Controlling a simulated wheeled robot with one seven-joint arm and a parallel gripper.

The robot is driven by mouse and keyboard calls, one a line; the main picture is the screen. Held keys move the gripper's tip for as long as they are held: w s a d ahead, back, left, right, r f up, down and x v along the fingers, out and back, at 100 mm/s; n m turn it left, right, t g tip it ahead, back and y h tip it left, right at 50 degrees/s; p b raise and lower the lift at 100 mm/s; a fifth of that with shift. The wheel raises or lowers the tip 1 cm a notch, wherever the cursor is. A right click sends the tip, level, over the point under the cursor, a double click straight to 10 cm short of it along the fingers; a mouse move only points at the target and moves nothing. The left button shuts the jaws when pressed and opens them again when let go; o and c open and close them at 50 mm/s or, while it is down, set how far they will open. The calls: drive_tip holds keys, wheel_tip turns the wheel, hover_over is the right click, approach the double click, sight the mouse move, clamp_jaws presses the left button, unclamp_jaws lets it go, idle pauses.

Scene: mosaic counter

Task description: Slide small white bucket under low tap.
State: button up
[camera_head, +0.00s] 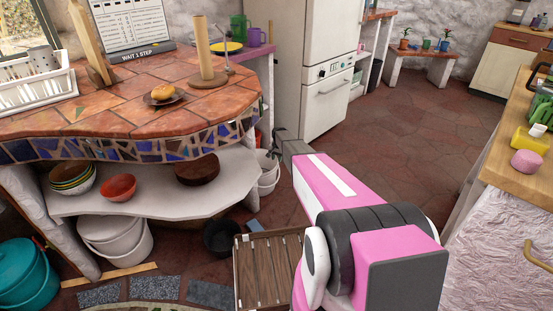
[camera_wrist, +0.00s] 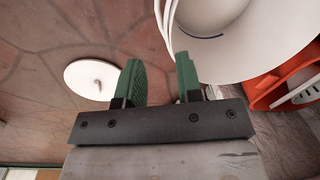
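A white bucket (camera_wrist: 250,40) fills the upper right of the wrist view, with its open mouth showing. My gripper (camera_wrist: 158,58) is open, its two green fingers apart. The bucket's near rim is close to the fingertips, and the right finger overlaps the bucket in the picture. I cannot tell whether they touch. I cannot make out the low tap in either view.
A white lid (camera_wrist: 91,79) lies on the floor left of my fingers. An orange crate (camera_wrist: 262,92) is at right.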

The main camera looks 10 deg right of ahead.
sight(275, 172)
drive_tip(key=shift+m, duration=0.3)
drive_tip(key=w+f, duration=0.2)
drive_tip(key=w, duration=0.1)
drive_tip(key=shift+w+d+f, duration=0.1)
drive_tip(key=shift+w+f, duration=0.15)
drive_tip(key=shift+f, duration=0.05)
drive_tip(key=f, duration=1)
drive_tip(key=shift+w+a+f, duration=0.25)
drive_tip(key=shift+a+f, duration=0.15)
clamp_jaws()
